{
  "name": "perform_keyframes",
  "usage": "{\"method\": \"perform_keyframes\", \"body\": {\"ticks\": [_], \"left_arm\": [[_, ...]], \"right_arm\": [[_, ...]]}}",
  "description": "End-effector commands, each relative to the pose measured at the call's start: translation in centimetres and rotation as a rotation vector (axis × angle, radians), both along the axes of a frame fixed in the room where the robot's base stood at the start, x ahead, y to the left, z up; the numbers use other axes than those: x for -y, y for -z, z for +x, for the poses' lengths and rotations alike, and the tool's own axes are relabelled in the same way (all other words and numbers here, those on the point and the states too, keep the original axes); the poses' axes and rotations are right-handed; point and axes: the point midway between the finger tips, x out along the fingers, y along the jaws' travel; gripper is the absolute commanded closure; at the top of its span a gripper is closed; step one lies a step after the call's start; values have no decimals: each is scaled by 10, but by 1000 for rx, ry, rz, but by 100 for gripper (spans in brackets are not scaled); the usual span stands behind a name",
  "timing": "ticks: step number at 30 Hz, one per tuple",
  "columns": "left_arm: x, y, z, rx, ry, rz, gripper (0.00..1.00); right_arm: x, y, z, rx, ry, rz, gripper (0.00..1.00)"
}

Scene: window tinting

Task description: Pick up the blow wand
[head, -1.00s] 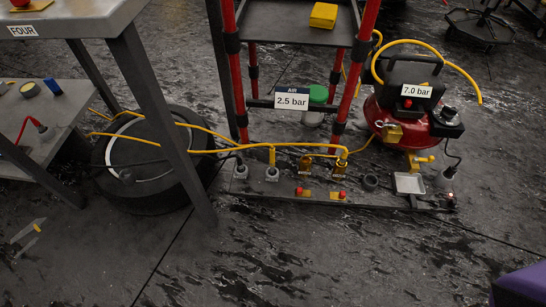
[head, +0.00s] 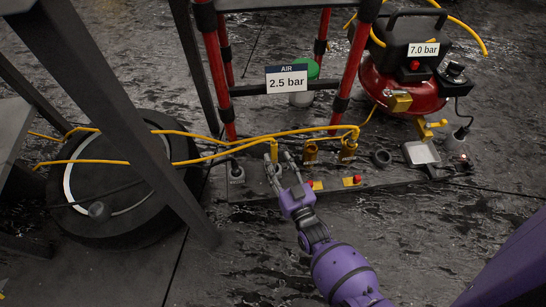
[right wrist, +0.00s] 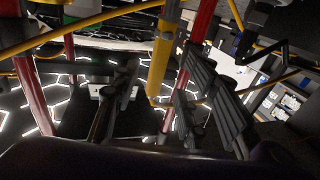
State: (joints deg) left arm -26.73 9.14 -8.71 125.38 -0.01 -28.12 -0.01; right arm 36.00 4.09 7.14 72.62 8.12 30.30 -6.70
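The blow wand appears to be the yellow upright piece (head: 274,151) with a yellow hose at its top, standing in a socket on the low dark base. In the right wrist view a yellow upright cylinder (right wrist: 163,58), likely the same wand, shows between and beyond the fingers. My right gripper (head: 281,163) is open, with its fingers right at the wand in the head view. In the right wrist view its fingers (right wrist: 168,85) are spread apart, and contact cannot be told. My left gripper is not in view.
A red-legged stand with an AIR 2.5 bar sign (head: 286,79) rises behind. A red compressor (head: 399,90) is at right, a dark drum (head: 110,218) at left. Yellow hoses cross behind.

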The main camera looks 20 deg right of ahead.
Motion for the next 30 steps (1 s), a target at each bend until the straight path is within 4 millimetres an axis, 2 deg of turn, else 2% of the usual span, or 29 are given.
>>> {"method": "perform_keyframes", "body": {"ticks": [10,18,27,30], "left_arm": [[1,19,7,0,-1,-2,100],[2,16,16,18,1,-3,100],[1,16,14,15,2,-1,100],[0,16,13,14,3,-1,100]], "right_arm": [[4,-2,46,3,-1,-2,60],[4,-3,50,-1,-1,-1,60],[4,-3,50,-1,-1,-1,99],[4,-3,50,1,-1,-1,100]]}}
